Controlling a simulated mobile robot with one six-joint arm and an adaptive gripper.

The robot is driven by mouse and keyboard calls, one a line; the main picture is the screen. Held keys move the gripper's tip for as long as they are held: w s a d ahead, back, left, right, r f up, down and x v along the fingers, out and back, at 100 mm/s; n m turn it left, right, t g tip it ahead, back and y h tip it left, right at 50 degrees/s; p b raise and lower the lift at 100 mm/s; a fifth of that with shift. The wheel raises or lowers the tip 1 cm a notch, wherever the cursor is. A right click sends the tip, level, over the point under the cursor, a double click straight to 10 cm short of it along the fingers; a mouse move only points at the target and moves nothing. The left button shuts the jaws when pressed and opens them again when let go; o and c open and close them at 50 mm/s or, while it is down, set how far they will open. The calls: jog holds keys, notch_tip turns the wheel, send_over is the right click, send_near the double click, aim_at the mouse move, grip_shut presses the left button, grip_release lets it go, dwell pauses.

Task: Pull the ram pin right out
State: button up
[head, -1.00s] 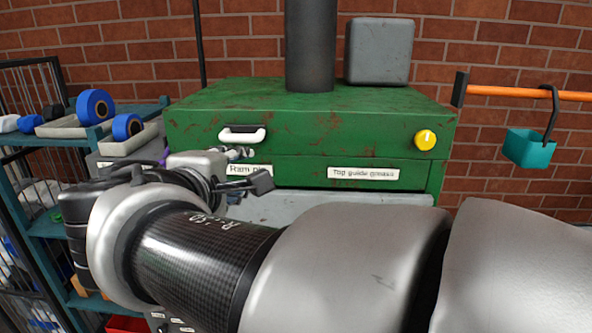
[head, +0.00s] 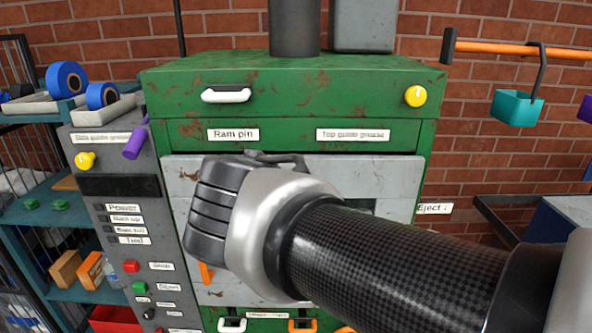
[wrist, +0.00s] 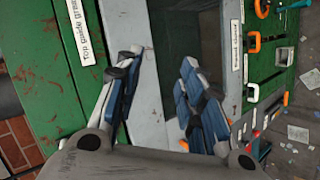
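A handle with a white grip and dark ends (head: 226,95) sits on the green upper front of the machine, above the label "Ram pin" (head: 233,134). It looks seated against the front; how deep it goes is hidden. The handle does not show in the wrist view.
A yellow knob (head: 415,95) sits right of the handle, above "Top guide grease" (head: 352,134). A grey control panel (head: 95,160) with a purple handle (head: 136,143) stands left. An orange bar (head: 520,50) with a teal box (head: 516,108) juts out at right.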

jog(key=shift+m+g, duration=0.5)
jog(key=shift+m, duration=0.2)
jog(key=shift+s+d+f+b, duration=0.35)
jog(key=shift+s+d+f, duration=0.3)
jog(key=shift+f, duration=0.25)
jog(key=shift+s+d+f+b, duration=0.3)
jog(key=shift+s+d+f, duration=0.1)
jog(key=shift+d+f, duration=0.4)
jog(key=shift+f, duration=0.1)
